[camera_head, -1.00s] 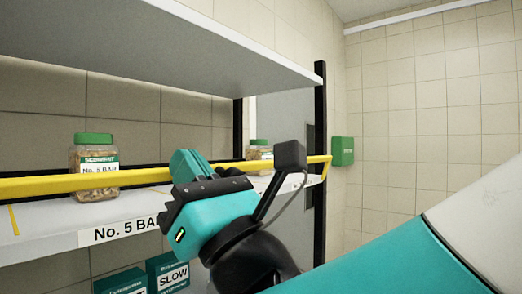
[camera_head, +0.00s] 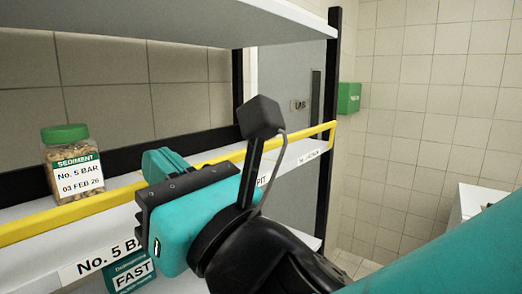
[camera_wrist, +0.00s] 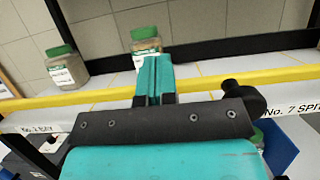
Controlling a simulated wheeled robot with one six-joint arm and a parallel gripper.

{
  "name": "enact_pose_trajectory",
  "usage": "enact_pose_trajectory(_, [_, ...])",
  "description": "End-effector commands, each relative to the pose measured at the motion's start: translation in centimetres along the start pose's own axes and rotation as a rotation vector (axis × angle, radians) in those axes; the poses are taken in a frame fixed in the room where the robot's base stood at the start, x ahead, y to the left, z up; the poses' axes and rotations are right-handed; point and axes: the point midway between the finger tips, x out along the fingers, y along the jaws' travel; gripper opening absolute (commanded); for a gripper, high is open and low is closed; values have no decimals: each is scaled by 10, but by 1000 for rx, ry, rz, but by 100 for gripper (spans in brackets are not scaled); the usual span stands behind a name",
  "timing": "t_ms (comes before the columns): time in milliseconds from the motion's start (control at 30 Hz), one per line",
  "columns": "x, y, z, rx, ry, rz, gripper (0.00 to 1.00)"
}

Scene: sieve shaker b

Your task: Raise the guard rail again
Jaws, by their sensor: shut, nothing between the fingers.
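The yellow guard rail (camera_head: 70,212) runs along the front of the white shelf, slightly above its edge. Its bent right end meets the black post. In the wrist view the rail (camera_wrist: 240,80) crosses behind my gripper (camera_wrist: 153,72). My gripper (camera_head: 168,165) is shut and empty, its teal fingers close to the rail's middle. I cannot tell whether they touch it. My gripper hides part of the rail in both views.
A green-lidded sediment jar (camera_head: 74,165) stands on the shelf behind the rail; a second jar (camera_wrist: 147,42) shows in the wrist view. Another white shelf (camera_head: 200,20) hangs above. A black post (camera_head: 329,130) stands at the shelf's right end. A FAST box (camera_head: 133,270) is below.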

Motion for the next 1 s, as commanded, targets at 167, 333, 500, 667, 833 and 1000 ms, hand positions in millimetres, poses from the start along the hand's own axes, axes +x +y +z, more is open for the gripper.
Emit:
enact_pose_trajectory(167, [-2,3,-3,3,13,5,0])
enact_pose_trajectory(333, [-2,3,-4,3,14,5,0])
enact_pose_trajectory(500, [-4,3,-5,4,15,6,0])
enact_pose_trajectory(667, [-21,3,-2,6,13,12,0])
enact_pose_trajectory(833, [-43,2,30,9,3,18,0])
enact_pose_trajectory(1000, [-62,1,65,12,0,16,0])
